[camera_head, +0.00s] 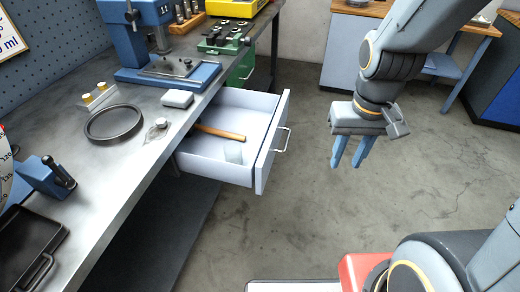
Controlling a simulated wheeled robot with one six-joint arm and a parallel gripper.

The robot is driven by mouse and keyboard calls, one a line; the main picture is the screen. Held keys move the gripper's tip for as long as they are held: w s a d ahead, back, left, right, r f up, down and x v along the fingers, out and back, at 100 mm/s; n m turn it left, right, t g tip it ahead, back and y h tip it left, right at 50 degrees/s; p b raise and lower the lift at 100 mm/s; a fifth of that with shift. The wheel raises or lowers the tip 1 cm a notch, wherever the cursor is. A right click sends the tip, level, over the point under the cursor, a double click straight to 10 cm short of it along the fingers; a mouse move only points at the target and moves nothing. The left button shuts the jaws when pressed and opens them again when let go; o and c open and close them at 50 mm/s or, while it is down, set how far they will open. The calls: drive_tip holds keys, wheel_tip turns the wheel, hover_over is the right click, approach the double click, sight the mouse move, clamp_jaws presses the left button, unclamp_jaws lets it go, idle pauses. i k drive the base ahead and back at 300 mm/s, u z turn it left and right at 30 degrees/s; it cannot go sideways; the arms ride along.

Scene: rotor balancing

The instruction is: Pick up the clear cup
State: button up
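A small, pale, see-through object that looks like the clear cup (233,155) stands in the open white drawer (262,170), near its front. Its outline is faint against the drawer's floor. My gripper (350,160) hangs over the floor to the right of the drawer, with its blue fingers pointing down. The fingers are apart, with nothing seen between them. My gripper is well clear of the drawer and the cup.
A wooden-handled tool (220,133) lies in the drawer behind the cup. The workbench (120,185) above holds a dark ring (113,122), a small white box (177,98) and a blue press (165,75). Bare floor (300,215) lies right of the drawer.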

sight(232, 151)
drive_tip(key=z, duration=0.25)
drive_tip(key=k, duration=0.55)
drive_tip(key=u, duration=1)
drive_tip(key=i, duration=0.5)
drive_tip(key=z, duration=0.05)
